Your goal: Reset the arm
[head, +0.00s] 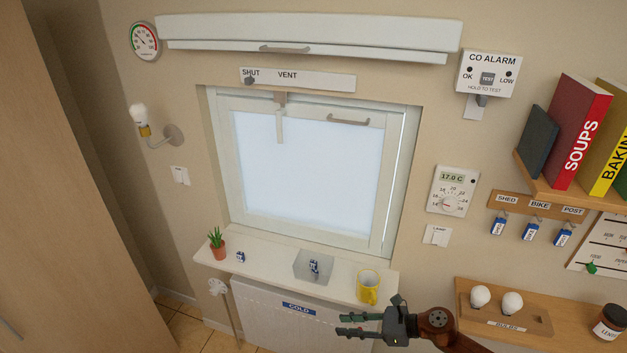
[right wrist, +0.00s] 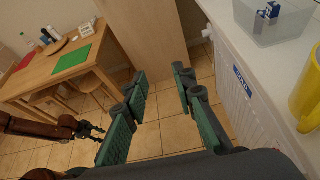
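My right arm enters the head view from the lower right. Its gripper (head: 347,324) is in front of the radiator, below the sill, with two green-padded fingers apart and nothing between them. In the right wrist view the same gripper (right wrist: 160,80) is open and empty, with the tiled floor and a wooden cabinet beyond. My left arm is out of the head view. In the right wrist view the left gripper (right wrist: 92,131) shows small at the left, over the floor near the wooden table; its finger state is unclear.
The window sill (head: 275,257) carries a plant (head: 217,242), a clear bin (head: 300,268) and a yellow mug (head: 368,287), close above my right gripper. A wooden shelf (head: 580,312) with bulbs and a jar is to its right. A radiator (head: 260,310) stands below the sill.

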